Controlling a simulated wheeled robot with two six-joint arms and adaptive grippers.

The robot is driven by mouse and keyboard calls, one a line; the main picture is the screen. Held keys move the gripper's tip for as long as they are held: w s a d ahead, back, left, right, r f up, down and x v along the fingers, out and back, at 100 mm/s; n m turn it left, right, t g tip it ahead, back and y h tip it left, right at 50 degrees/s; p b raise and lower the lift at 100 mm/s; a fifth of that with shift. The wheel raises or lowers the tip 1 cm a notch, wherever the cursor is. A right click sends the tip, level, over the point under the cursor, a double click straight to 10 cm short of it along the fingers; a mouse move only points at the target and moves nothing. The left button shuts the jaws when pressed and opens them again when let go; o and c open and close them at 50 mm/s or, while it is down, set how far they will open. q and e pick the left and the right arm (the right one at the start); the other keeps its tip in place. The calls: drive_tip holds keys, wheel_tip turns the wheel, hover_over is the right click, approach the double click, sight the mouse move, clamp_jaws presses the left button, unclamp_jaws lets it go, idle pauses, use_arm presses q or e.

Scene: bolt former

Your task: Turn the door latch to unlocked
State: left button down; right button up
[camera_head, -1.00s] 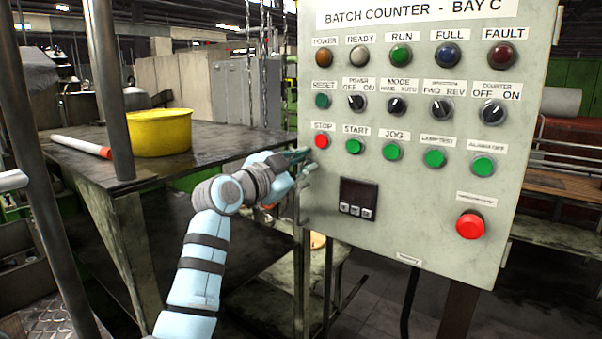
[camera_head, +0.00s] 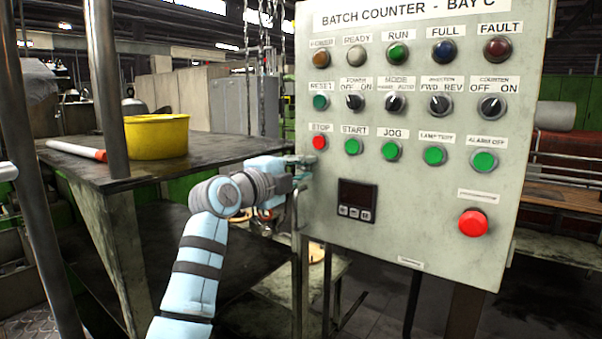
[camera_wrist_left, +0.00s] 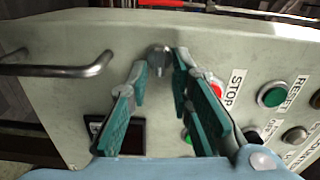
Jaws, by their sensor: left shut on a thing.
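The door latch is a small dark metal knob (camera_wrist_left: 158,56) on the pale grey panel door. My left gripper (camera_wrist_left: 160,70) has its teal fingertips on either side of the knob and is shut on it. In the head view my left gripper (camera_head: 304,166) is at the left edge of the panel (camera_head: 420,225), left of and below the red STOP button (camera_head: 319,142). The latch cannot be made out there, and whether it is turned to unlocked cannot be read. My right gripper is not in view.
A bent metal handle (camera_wrist_left: 80,70) stands out from the door beside the latch. The panel carries several buttons, lamps and switches, with a red button (camera_head: 473,223) low down. A dark table (camera_head: 90,165) with a yellow tub (camera_head: 157,138) is at the left.

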use_arm(q)
drive_tip(key=shift+f+m, duration=0.1)
drive_tip(key=shift+m, duration=0.4)
drive_tip(key=c, duration=1.6)
unclamp_jaws()
drive_tip(key=shift+d, duration=0.1)
drive_tip(key=shift+o, duration=0.2)
drive_tip(key=v, duration=1.2)
